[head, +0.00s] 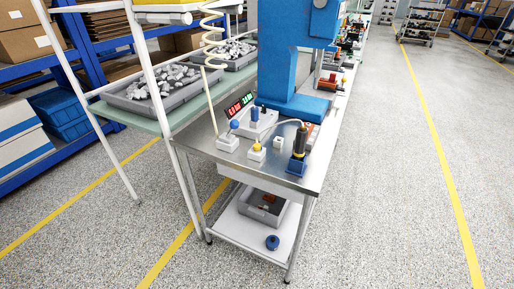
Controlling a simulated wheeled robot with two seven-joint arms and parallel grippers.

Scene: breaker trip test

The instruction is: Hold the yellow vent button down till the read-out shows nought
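The yellow vent button (257,147) sits on a small white box near the front of the steel bench (212,146). Nothing is touching it in the head view. A dark read-out (239,105) with red digits on the left and green digits on the right stands behind it, tilted. The digits are too small to read for certain. Neither of my grippers is in view.
A small white block (278,142) and a dark cylinder in a blue base (298,144) stand to the right. A blue press (285,60) rises behind. The floor aisle on the right is clear.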

